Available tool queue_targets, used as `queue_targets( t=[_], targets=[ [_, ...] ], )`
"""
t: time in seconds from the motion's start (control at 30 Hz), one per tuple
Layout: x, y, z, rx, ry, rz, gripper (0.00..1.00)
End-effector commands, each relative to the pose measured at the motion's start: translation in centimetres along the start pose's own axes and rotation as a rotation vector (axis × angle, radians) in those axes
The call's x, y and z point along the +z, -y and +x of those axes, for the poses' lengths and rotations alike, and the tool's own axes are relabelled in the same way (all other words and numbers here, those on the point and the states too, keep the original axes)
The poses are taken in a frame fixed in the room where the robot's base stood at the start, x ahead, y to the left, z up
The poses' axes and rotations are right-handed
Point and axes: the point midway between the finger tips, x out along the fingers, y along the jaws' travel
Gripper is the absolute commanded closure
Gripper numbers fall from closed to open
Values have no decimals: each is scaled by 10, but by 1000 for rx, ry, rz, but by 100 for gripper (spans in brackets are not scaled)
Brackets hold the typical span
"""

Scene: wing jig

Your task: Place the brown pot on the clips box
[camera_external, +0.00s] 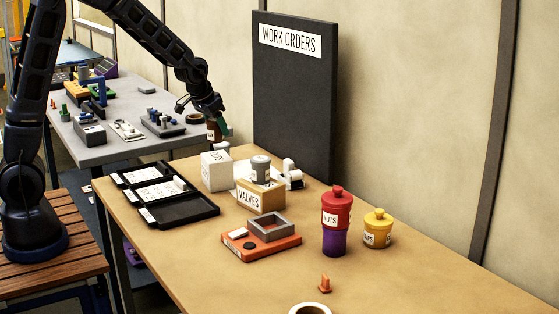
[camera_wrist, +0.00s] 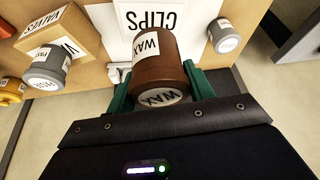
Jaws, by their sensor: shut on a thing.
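The brown pot (camera_external: 213,131), labelled WAX, is held between the green fingers of my gripper (camera_external: 221,130). In the wrist view the brown pot (camera_wrist: 161,62) sits between the two fingers of my gripper (camera_wrist: 159,84), which are shut on its sides. The clips box (camera_external: 215,171) is a white cube on the wooden table, below the held pot in the external view. In the wrist view the white clips box (camera_wrist: 112,25) shows its CLIPS label beyond the pot, which hides part of the box. A small gap shows between pot and box in the external view.
A wooden VALVES box (camera_external: 259,196) with a grey pot (camera_external: 260,169) on it stands right of the clips box. Black trays (camera_external: 183,209) lie to the left. A dark WORK ORDERS board (camera_external: 293,100) stands behind. Red NUTS (camera_external: 337,213) and yellow (camera_external: 377,228) jars stand right.

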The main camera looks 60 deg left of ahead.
Motion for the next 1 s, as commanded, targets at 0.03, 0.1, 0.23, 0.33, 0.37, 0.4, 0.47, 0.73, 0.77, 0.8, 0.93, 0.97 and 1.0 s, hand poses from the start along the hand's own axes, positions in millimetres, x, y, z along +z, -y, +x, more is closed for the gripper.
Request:
queue_targets(
  t=[0.03, 0.1, 0.23, 0.33, 0.37, 0.4, 0.47, 0.73, 0.77, 0.8, 0.93, 0.97, 1.0],
  targets=[
    [1, 0, 3, 0, 0, 0, 74],
    [2, 0, 5, 0, -1, 1, 74],
    [6, 0, 13, 0, 1, 1, 74],
    [12, 0, 26, 0, 3, 0, 74],
    [14, 0, 30, 0, 3, 0, 74],
    [16, 0, 34, -1, 2, 0, 74],
    [19, 0, 41, -1, 2, 0, 74],
    [19, 0, 44, 0, -1, 0, 74],
    [20, 0, 44, 0, -1, 0, 74],
    [20, 0, 44, 0, -1, 0, 74],
    [21, 0, 46, 0, -1, 1, 42],
    [21, 0, 46, 0, -1, 1, 36],
    [21, 0, 46, 0, -1, 1, 28]
  ],
)
